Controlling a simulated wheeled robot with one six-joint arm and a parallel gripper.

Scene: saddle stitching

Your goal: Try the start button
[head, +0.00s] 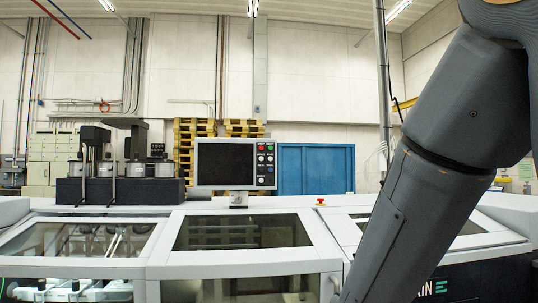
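A control panel (226,164) with a dark screen stands on the machine's top, a little left of the middle of the head view. The labels are too small to read, so I cannot tell for certain which is the start button. My arm crosses the right side of the view and runs down past the bottom edge. My gripper is not in view.
The white machine (245,263) with windowed covers fills the front. A red emergency-stop knob (320,200) sits on its top. Dark upright units (120,188) stand at the left. The space before the panel looks clear.

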